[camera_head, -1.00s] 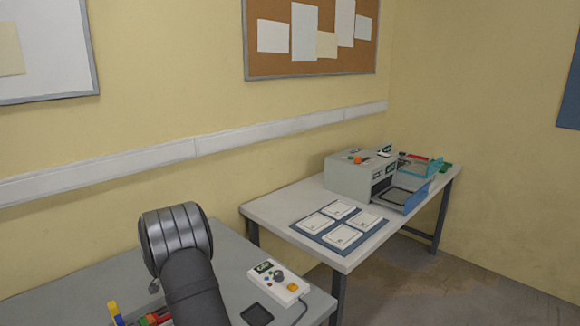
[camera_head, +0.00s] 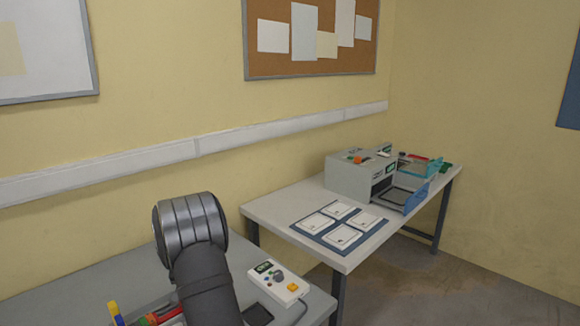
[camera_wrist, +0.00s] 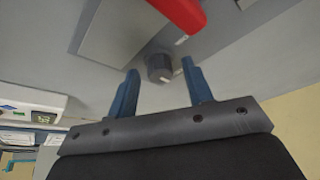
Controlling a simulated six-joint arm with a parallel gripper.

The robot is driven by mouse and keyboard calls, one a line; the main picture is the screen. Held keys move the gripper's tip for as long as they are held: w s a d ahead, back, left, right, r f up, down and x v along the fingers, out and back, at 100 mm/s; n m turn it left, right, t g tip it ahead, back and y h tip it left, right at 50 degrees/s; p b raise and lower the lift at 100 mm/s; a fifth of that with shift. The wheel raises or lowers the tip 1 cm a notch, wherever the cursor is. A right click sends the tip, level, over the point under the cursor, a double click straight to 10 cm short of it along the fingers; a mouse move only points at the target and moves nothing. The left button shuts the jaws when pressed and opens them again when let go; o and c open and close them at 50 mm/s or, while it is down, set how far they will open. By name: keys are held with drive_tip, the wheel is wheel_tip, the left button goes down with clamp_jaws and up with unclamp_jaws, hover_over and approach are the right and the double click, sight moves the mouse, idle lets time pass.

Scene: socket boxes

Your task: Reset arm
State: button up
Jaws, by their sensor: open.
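My gripper (camera_wrist: 158,67) shows in the wrist view as two blue fingers, apart and with nothing held between them. Beyond the fingertips, a dark round knob (camera_wrist: 159,68) stands on a grey surface; I cannot tell its distance from the fingers. My dark grey arm (camera_head: 192,235) rises in the lower left of the head view, over the near table. The gripper itself is hidden in that view.
The near table (camera_head: 75,285) holds a white control box (camera_head: 279,283) and red and yellow items beside my arm. The far table (camera_head: 270,207) holds white plates on a blue mat (camera_head: 339,228) and a grey machine (camera_head: 350,178). A red object (camera_wrist: 180,14) crosses the wrist view's top.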

drive_tip(key=shift+d+n+y, duration=0.1)
drive_tip(key=shift+n+y, duration=0.4)
drive_tip(key=shift+n, duration=0.6)
drive_tip(key=shift+n, duration=0.3)
drive_tip(key=shift+m, duration=0.5)
drive_tip(key=shift+m+h, duration=0.6)
drive_tip(key=shift+m, duration=0.6)
drive_tip(key=shift+a+m+h, duration=0.2)
drive_tip(key=shift+m+h, duration=0.4)
drive_tip(key=shift+m, duration=1)
